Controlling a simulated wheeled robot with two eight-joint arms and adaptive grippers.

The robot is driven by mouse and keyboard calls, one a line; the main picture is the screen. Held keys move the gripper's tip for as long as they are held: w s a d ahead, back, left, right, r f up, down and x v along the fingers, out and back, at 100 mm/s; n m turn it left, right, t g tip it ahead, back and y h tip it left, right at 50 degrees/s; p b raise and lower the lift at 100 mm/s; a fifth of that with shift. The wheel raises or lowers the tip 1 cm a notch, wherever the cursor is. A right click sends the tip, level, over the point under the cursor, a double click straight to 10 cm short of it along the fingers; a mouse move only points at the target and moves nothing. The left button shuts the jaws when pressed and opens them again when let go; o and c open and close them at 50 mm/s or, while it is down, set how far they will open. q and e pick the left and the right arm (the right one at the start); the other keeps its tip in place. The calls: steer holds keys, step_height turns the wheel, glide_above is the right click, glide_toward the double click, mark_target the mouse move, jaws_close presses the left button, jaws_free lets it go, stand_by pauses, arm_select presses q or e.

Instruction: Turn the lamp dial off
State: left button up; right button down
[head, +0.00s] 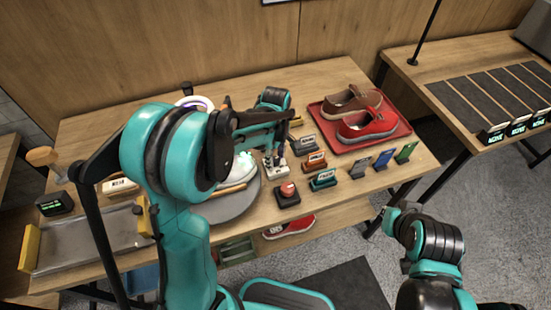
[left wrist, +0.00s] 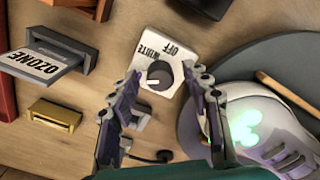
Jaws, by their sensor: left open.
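The lamp dial is a dark round knob (left wrist: 160,75) on a small white plate (left wrist: 168,45) marked OFF and WHITE in the left wrist view. A white mark on the knob points toward the WHITE side. In the head view the plate (head: 277,172) sits on the table beside the turntable, partly hidden by my left arm. My left gripper (left wrist: 161,112) is open, its two fingers on either side of the knob's near side; I cannot tell whether they touch it. In the head view my left gripper (head: 274,150) is above the plate. My right arm is at the lower right; its fingers are not clear.
A white sneaker (left wrist: 265,135) with a green glow lies on the grey turntable (head: 240,207) beside the plate. An OZONE card (left wrist: 35,66) sits in a slot opposite.

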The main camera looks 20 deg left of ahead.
arm_select(q)
jaws_close()
steer(key=shift+m, duration=0.4)
steer(key=m, duration=0.4)
steer(key=shift+m, duration=0.3)
steer(key=m, duration=0.4)
steer(key=shift+m, duration=0.3)
steer(key=m, duration=1.3)
steer(key=shift+m, duration=0.4)
